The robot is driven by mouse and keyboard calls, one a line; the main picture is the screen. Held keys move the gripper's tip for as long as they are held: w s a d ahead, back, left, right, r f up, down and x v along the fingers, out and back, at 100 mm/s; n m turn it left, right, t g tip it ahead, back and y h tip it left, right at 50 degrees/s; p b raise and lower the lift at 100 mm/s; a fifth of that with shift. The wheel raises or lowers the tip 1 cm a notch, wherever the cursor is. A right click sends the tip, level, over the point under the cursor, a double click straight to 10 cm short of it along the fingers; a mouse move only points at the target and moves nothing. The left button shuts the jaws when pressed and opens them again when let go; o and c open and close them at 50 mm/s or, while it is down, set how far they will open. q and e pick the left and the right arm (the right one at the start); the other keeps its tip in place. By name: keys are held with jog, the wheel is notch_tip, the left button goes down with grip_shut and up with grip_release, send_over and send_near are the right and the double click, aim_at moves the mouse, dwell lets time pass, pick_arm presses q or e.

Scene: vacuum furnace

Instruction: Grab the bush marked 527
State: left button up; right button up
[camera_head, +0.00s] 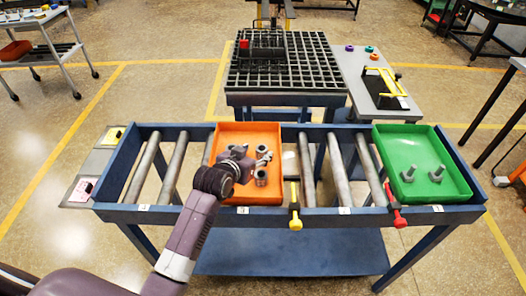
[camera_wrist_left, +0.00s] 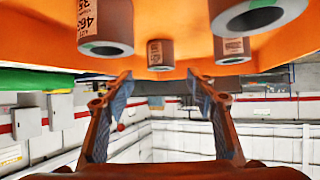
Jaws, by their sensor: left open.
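My left gripper (camera_head: 264,158) is over the orange tray (camera_head: 230,135) on the roller table, its jaws open and empty. In the head view a grey bush (camera_head: 261,178) stands in the tray just below the gripper; others are partly hidden by it. The left bush (camera_wrist_left: 105,25) has a label that seems to read 463. The middle bush (camera_wrist_left: 160,54) and the right bush (camera_wrist_left: 232,48) have labels too small to read. I cannot make out 527.
The blue roller table (camera_head: 340,211) carries a green tray (camera_head: 404,139) with two grey bolts at the right. A yellow handle (camera_head: 295,213) and a red handle (camera_head: 397,215) stick out at its front edge. A black grid table (camera_head: 285,75) stands behind it.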

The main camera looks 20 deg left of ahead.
aim_at(261, 149)
pick_arm(q)
jog(key=shift+f+p+x, duration=0.25)
jog(key=shift+p+x, duration=0.4)
jog(key=shift+x, duration=2.5)
jog(key=shift+s, duration=0.2)
jog(key=shift+a+r, duration=0.1)
grip_shut()
